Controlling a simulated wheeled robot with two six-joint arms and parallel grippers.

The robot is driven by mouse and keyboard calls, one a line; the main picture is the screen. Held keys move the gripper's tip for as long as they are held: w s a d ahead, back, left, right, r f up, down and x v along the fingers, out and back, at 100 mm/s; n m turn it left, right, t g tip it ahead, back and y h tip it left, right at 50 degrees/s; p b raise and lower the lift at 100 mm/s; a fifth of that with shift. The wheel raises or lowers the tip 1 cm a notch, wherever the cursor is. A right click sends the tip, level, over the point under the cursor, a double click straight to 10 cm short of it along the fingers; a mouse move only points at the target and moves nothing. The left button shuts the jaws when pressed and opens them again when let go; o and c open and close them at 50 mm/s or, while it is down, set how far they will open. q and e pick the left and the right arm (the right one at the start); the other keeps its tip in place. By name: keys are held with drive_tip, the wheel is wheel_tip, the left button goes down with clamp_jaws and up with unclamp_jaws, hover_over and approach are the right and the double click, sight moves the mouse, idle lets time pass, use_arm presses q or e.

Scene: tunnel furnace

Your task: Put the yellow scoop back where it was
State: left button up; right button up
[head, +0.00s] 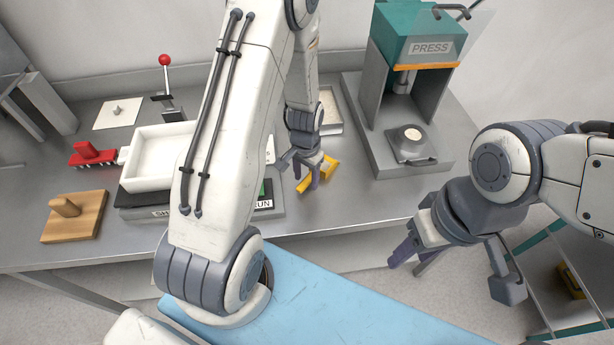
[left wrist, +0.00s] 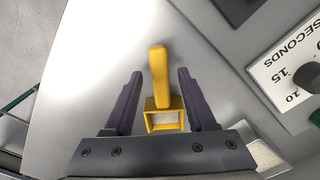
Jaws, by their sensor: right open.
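The yellow scoop (head: 324,172) is on the grey table between the labelled machine and the press, partly hidden by my left gripper in the head view. In the left wrist view the scoop (left wrist: 158,80) has an upright-looking handle and a box-shaped bowl with a pale inside. My left gripper (head: 303,183) is directly over it. Its fingers (left wrist: 160,90) are apart, one on each side of the handle, with a visible gap on both sides. My right gripper (head: 455,268) is open and empty, off the table's front edge at the right.
A press (head: 410,90) stands right of the scoop. A grey tray with pale contents (head: 329,108) lies behind it. Table between scoop and press is clear.

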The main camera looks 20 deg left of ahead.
use_arm(q)
drive_tip(key=shift+r, duration=0.3)
wheel_tip(320, 180, up, 12)
drive_tip(key=b, duration=0.1)
drive_tip(key=s+d+r+m, duration=0.1)
drive_tip(key=s+d+r, duration=0.15)
drive_tip(key=d, duration=0.25)
drive_tip(key=s+d+r+m, duration=0.1)
drive_tip(key=s+d+r, duration=0.15)
drive_tip(key=d, duration=0.25)
drive_tip(key=s+d+r+m, duration=0.1)
drive_tip(key=s+d+r, duration=0.1)
drive_tip(key=s, duration=0.5)
drive_tip(key=s+d+r+m+h, duration=0.1)
drive_tip(key=s+d+r+m, duration=0.1)
drive_tip(key=s+d, duration=0.3)
drive_tip(key=s, duration=0.3)
drive_tip(key=shift+s+d, duration=0.3)
